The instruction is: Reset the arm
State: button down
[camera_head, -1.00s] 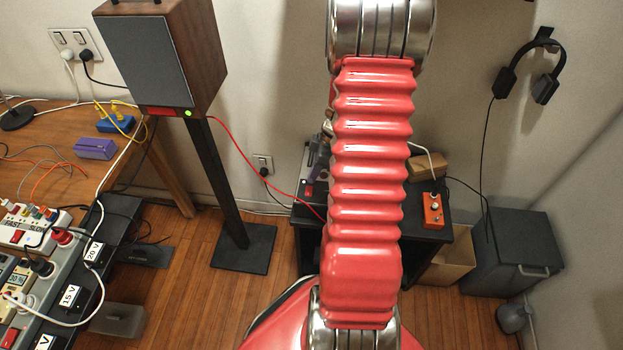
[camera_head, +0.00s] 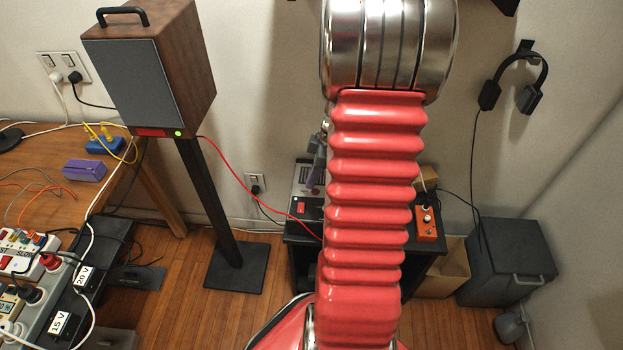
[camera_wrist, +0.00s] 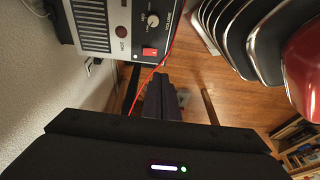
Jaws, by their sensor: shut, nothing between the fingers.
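My arm (camera_head: 370,190), a red ribbed sleeve, stands upright through the middle of the head view. A shiny metal joint (camera_head: 385,45) tops it, and its upper end is out of frame. Metal rings (camera_wrist: 235,35) and a red part of my arm also show at the upper right of the wrist view. My gripper (camera_wrist: 163,82) shows in the wrist view as dark fingers together, with nothing between them, beyond a dark housing with a small green light. In the head view I cannot make out the gripper for certain.
A speaker (camera_head: 125,90) on a black stand is left. A low black table (camera_head: 305,240) sits behind my arm, bearing an orange box (camera_head: 427,224). A device with knob and red switch (camera_wrist: 149,53) is close in the wrist view. A dark bin (camera_head: 506,262) stands right.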

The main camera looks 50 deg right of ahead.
dwell(0.4)
jog(key=s+a+r+m+t+h, duration=0.1)
jog(key=s+a+r+m, duration=0.2)
jog(key=a+r, duration=0.8)
jog(key=s+a+r+m+t+h, duration=0.1)
jog(key=s+a+r+m, duration=0.3)
jog(key=a+r, duration=0.7)
jog(key=a+t, duration=0.1)
jog(key=a, duration=0.6)
jog(key=shift+a+m, duration=0.3)
dwell(0.6)
